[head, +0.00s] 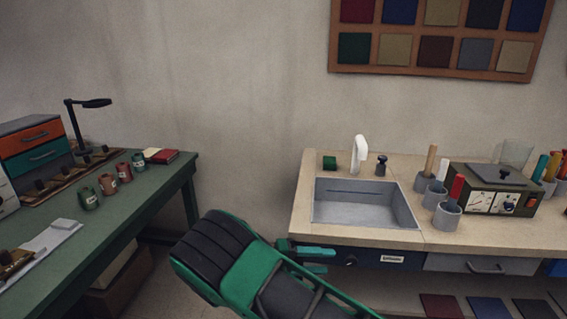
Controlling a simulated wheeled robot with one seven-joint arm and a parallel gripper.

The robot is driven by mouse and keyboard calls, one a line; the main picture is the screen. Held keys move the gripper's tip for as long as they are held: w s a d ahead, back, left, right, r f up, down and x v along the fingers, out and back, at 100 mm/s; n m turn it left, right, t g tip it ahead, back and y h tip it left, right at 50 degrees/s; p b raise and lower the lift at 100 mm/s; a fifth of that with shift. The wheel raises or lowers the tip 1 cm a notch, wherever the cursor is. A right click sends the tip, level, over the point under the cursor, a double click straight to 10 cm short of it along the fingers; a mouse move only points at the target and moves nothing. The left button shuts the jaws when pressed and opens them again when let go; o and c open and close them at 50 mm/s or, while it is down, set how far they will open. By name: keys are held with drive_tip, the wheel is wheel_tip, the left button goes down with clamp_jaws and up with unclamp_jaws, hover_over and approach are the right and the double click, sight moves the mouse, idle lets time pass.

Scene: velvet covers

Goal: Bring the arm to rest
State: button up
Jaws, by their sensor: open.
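My green and black arm rises from the bottom of the head view and bends over in front of the gap between the two worktops. My gripper (326,260) shows just past the arm, in front of the left part of the sink counter's front edge. Its two green fingers point right, one above the other, with a gap between them. It is open, and I see nothing held in it. Part of the gripper's body is hidden behind the arm.
The beige counter (467,230) has a grey sink (366,203), a white tap (359,155), grey tool cups and a metal device (495,190). A green bench (120,212) on the left holds small jars, a lamp (88,104) and drawers (35,145). Coloured panels lie low at right.

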drive_tip(key=d+r+m+g+y, duration=0.1)
drive_tip(key=d+r, duration=0.1)
drive_tip(key=d, duration=0.3)
drive_tip(key=d+r+g+y, duration=0.1)
drive_tip(key=d+r+g, duration=0.1)
drive_tip(key=d, duration=0.3)
drive_tip(key=s+d+r+m+g+y, duration=0.1)
drive_tip(key=d+r+y, duration=0.1)
drive_tip(key=d, duration=0.3)
drive_tip(key=shift+r+m+g, duration=0.3)
drive_tip(key=shift+r, duration=0.5)
drive_tip(key=s+d+r+m+y, duration=0.2)
drive_tip(key=s+d+r+y, duration=0.25)
drive_tip(key=s+d, duration=0.45)
drive_tip(key=s+d+r+m+y, duration=0.2)
drive_tip(key=s+d+r+y, duration=0.25)
drive_tip(key=s+d, duration=0.4)
drive_tip(key=s+a+t+y, duration=0.1)
drive_tip(key=s+a, duration=0.1)
drive_tip(key=s, duration=0.5)
drive_tip(key=s+a+r+m+t+y, duration=0.1)
drive_tip(key=s+a, duration=0.1)
drive_tip(key=s, duration=0.5)
drive_tip(key=shift+s+a+r, duration=0.2)
drive_tip(key=shift+s+a, duration=0.05)
drive_tip(key=shift+s, duration=0.1)
